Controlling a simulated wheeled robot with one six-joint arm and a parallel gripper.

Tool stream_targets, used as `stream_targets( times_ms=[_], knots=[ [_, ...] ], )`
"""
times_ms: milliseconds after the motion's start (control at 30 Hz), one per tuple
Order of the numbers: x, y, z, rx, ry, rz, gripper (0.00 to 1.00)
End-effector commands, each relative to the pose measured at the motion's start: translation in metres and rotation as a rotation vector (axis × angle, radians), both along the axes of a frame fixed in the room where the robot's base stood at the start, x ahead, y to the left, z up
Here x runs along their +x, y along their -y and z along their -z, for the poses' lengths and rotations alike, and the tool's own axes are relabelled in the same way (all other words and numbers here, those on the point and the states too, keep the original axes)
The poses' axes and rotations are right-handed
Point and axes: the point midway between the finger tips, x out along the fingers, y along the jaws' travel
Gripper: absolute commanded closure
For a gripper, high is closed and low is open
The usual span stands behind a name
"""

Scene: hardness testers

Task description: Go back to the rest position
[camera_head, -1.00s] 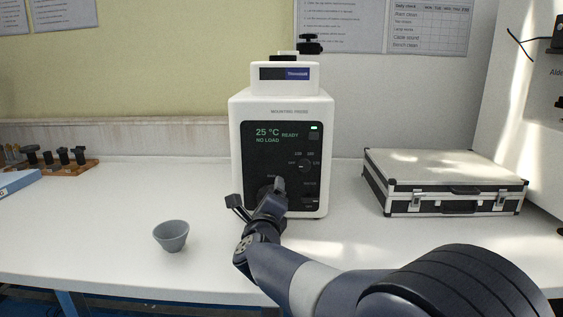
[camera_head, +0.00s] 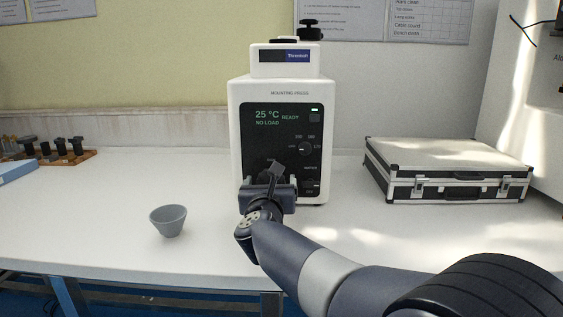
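My gripper (camera_head: 269,181) is in front of the lower black panel of the white mounting press (camera_head: 236,130). Its two fingers look spread apart, with nothing seen held between them. The gripper hides the lower left part of the panel. A dark angled piece shows just above it, and I cannot tell whether it belongs to the gripper or the press. I cannot tell whether the gripper touches the press. The panel display (camera_head: 268,118) reads 25 °C, READY, NO LOAD, with a green light lit.
A grey cup (camera_head: 168,222) stands on the white table (camera_head: 90,225), left of my arm. A silver and black case (camera_head: 445,172) lies at the right. A wooden rack (camera_head: 85,157) of dark-knobbed pieces stands at the far left. The table between rack and press is mostly clear.

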Motion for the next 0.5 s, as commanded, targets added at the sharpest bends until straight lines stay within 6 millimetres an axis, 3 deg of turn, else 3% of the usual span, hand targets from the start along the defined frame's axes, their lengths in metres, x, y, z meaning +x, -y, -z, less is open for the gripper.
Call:
stream_targets(
  times_ms=[133,300,500],
  knots=[
    [0.0,0.001,0.001,0.105,0.005,0.0,0.18],
    [-0.018,0.0,-0.001,0.101,0.004,-0.001,0.18],
    [-0.023,0.0,0.0,0.099,0.003,0.0,0.18]
  ],
)
